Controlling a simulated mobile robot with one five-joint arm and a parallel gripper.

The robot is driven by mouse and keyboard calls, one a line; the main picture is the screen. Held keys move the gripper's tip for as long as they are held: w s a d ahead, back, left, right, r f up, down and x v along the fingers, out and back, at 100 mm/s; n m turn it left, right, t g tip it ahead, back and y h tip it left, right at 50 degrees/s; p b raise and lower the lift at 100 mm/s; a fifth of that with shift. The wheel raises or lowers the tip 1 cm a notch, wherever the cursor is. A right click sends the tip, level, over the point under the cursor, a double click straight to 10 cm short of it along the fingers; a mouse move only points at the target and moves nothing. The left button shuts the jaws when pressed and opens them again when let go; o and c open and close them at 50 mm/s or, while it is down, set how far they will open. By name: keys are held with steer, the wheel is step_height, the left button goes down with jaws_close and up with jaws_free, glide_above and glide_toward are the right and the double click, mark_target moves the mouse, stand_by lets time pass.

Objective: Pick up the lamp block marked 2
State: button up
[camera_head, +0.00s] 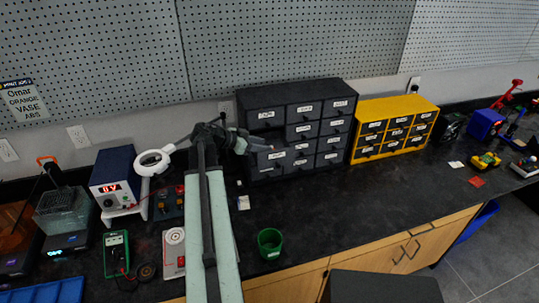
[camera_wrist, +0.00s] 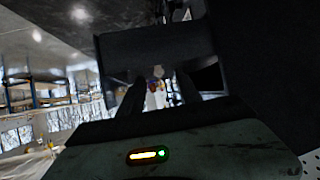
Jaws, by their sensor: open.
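I cannot make out a lamp block marked 2 in either view. A white block with a round dial and red marks (camera_head: 174,250) lies on the bench left of my arm; no 2 can be read on it. My gripper (camera_head: 262,144) is raised in front of the black drawer cabinet, pointing right. In the wrist view my gripper (camera_wrist: 156,90) shows two dark fingers apart, with nothing held between them. My arm hides a strip of the bench in the head view.
A black drawer cabinet (camera_head: 297,127) and a yellow one (camera_head: 397,127) stand at the back. A green cup (camera_head: 270,244) is near the front edge. A blue power supply (camera_head: 115,176), magnifier lamp (camera_head: 153,160) and green meter (camera_head: 117,254) crowd the left. Bench right of the cup is clear.

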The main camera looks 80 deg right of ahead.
steer(key=b+x, duration=0.1)
steer(key=x, duration=0.1)
steer(key=shift+s+d+f, duration=0.2)
steer(key=shift+s+f, duration=0.05)
steer(key=shift+f, duration=0.05)
steer(key=shift+r, duration=0.1)
jaws_close()
steer(key=shift+r, duration=0.1)
